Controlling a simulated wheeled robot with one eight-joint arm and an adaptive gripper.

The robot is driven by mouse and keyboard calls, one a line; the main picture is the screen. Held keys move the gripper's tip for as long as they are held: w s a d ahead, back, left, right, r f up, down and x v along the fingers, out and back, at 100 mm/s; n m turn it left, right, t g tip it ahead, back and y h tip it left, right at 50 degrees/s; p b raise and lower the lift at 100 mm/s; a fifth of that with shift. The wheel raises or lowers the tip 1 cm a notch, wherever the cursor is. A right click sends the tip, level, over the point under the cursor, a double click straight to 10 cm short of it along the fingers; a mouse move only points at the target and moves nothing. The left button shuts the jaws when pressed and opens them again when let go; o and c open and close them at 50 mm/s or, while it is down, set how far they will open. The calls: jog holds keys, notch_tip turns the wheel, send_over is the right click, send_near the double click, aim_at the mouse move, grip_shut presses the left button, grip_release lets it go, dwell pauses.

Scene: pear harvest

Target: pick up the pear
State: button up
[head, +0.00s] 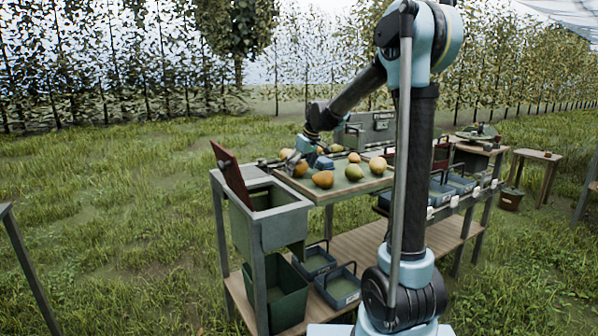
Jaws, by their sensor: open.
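Several pears lie on the green top of the workbench (342,186). An orange-brown pear (323,179) lies near the front edge, a yellow-green pear (354,172) to its right, and a yellow pear (378,165) further right. Another orange pear (300,168) lies at the left, partly hidden by my gripper. My gripper (300,158) is at the far left end of the bench, low over the pears there. It is small in the picture, and I cannot tell whether it touches a pear.
A grey bin with a raised red-brown lid (232,178) stands at the bench's left. A green crate (275,296) and blue-grey trays (338,287) sit on the lower shelf. A grey case (368,128) stands behind the pears. Grass lies around the bench.

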jog(key=c, duration=1.3)
